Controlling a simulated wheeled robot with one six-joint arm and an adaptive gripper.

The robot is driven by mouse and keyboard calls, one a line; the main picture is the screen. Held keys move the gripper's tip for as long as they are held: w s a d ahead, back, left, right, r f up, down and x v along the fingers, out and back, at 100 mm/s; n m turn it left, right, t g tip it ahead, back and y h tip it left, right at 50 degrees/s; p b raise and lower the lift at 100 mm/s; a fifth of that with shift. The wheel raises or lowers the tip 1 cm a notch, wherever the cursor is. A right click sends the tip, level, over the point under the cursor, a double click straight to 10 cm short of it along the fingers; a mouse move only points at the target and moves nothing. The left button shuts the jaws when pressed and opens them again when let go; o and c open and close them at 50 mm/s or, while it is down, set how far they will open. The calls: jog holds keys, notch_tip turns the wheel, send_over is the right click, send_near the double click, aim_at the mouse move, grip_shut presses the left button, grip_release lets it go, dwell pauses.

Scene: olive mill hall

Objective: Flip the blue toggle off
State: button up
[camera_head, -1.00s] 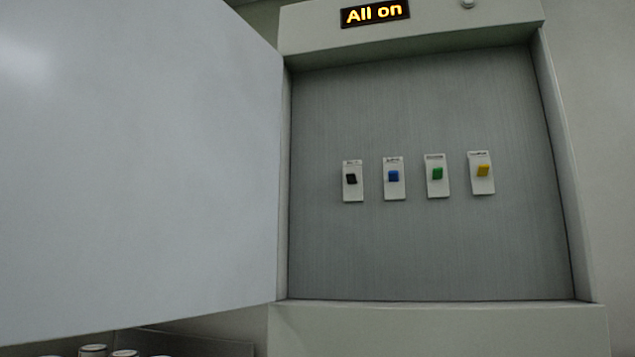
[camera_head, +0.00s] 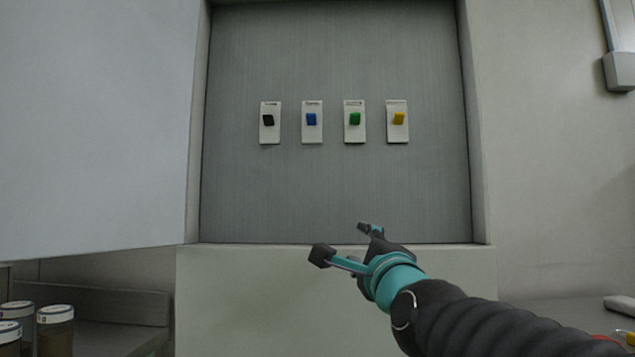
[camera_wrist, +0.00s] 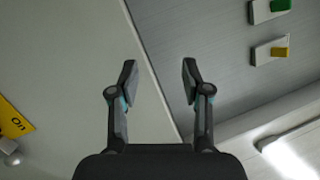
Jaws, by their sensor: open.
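The blue toggle (camera_head: 311,119) sits on a white plate on the grey back panel (camera_head: 335,200) of an open cabinet, second from the left in a row. The black toggle (camera_head: 268,120) is to its left; the green toggle (camera_head: 354,118) and yellow toggle (camera_head: 398,118) are to its right. My gripper (camera_head: 342,242) is open and empty, below the row near the cabinet's lower edge, apart from the toggles. In the wrist view my gripper (camera_wrist: 160,82) shows two spread fingers; the green (camera_wrist: 281,5) and yellow (camera_wrist: 280,52) toggles show at right, the blue one does not.
The open white cabinet door (camera_head: 90,120) fills the left. Lidded jars (camera_head: 55,330) stand on a counter at lower left. A grey box (camera_head: 620,70) hangs on the right wall. In the wrist view, part of a yellow sign (camera_wrist: 14,118) reads "On".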

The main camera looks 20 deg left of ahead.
jog(key=a+r+m+t+y, duration=0.1)
jog(key=a+r+m+t, duration=0.2)
jog(key=a+r+m, duration=0.4)
jog(key=m+t+h, duration=0.3)
jog(key=m+t, duration=0.2)
jog(key=m, duration=0.5)
send_near(311, 117)
jog(key=p+x, duration=0.5)
jog(key=x, duration=0.3)
jog(key=shift+w+r+p, duration=0.15)
jog(key=shift+r+p, duration=0.15)
jog(key=shift+p, duration=0.05)
jog(key=shift+f+m, duration=0.1)
jog(key=shift+m, duration=0.2)
grip_shut()
